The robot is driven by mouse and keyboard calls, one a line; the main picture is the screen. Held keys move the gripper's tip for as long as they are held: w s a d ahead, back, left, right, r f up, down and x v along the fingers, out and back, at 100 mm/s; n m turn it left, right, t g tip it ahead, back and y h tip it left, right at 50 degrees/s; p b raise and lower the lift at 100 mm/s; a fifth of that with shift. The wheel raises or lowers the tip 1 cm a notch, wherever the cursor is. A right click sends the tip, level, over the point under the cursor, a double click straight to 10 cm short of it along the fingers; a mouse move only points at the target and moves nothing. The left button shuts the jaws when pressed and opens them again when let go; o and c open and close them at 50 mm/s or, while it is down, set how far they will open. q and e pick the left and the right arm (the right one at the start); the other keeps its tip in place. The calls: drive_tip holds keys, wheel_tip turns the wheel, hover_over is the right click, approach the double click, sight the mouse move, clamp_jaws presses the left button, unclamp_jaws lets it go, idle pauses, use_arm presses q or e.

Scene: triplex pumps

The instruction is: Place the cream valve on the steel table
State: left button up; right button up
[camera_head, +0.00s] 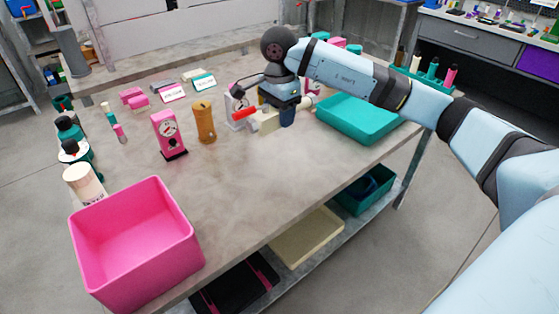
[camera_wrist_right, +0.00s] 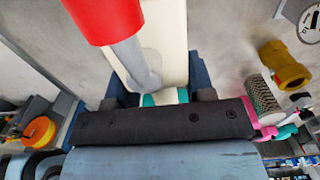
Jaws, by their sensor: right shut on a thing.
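The cream valve (camera_head: 268,123) has a cream body and a red handle (camera_head: 244,114). My right gripper (camera_head: 287,112) is shut on it near the middle of the grey table (camera_head: 260,185). In the right wrist view the cream body (camera_wrist_right: 166,35) sits between the blue fingers, with the red handle (camera_wrist_right: 103,14) crossing at upper left. The valve is at or just above the tabletop; I cannot tell if it touches. Part of it is hidden behind the gripper. My left gripper is not in view.
A teal tray (camera_head: 345,129) lies right of the valve. A brown-yellow cylinder (camera_head: 204,121) and a pink gauge block (camera_head: 167,137) stand to its left. A pink bin (camera_head: 135,240) is at the front left corner. The table's front middle is clear.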

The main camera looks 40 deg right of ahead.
drive_tip(key=b, duration=0.1)
hover_over(279, 166)
wheel_tip(279, 166, down, 10)
drive_tip(key=shift+r, duration=0.1)
wheel_tip(279, 166, down, 4)
drive_tip(key=shift+r+b, duration=0.1)
drive_tip(key=shift+b, duration=0.2)
drive_tip(key=shift+d+f, duration=0.1)
drive_tip(key=shift+f, duration=0.4)
drive_tip(key=o, duration=1.2)
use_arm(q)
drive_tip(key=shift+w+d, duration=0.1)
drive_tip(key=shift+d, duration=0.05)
use_arm(e)
drive_tip(key=shift+o, duration=0.2)
